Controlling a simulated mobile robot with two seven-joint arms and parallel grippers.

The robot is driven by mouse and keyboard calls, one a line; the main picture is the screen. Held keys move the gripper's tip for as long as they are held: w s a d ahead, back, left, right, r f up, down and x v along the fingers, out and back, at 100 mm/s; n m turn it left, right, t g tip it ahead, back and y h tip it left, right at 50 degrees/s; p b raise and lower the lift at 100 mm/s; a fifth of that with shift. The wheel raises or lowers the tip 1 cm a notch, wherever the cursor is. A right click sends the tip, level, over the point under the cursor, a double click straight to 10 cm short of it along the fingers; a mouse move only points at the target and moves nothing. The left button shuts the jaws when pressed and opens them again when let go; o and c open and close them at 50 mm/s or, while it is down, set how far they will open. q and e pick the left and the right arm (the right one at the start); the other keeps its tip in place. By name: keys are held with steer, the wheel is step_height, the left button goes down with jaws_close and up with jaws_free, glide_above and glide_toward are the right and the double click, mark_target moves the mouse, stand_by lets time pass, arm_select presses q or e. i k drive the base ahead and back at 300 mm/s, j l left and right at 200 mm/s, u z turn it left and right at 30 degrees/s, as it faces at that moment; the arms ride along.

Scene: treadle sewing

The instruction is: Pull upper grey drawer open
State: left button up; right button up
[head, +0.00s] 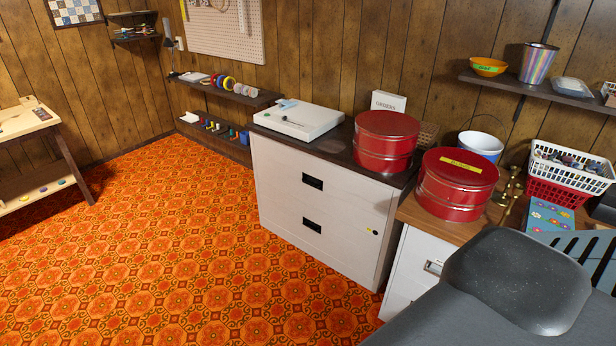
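A wide light grey cabinet (270,200) with a dark top stands against the wood-panelled wall in the middle of the head view. Its upper grey drawer (345,197) has a dark recessed handle (312,181) and looks shut, flush with the front. The lower drawer (345,249) has a similar dark handle (311,225) and also looks shut. Neither of my grippers is in view.
Red round tins (386,150) (446,202), a white flat device (298,121) and a white box (388,101) stand on the furniture tops. A second, paler cabinet (409,262) stands at the right. Orange patterned carpet (190,250) lies clear in front of the grey cabinet.

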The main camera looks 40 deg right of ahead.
mark_target(363, 205)
steer(key=i+l+z, duration=0.1)
steer(key=i+z, duration=0.5)
steer(key=z, duration=0.15)
steer(key=i+j+z, duration=0.1)
steer(key=i+z, duration=0.3)
steer(key=i+l+z, duration=0.1)
steer(key=i+z, duration=0.5)
steer(key=z, duration=0.15)
steer(key=i+z, duration=0.35)
steer(key=k, duration=0.1)
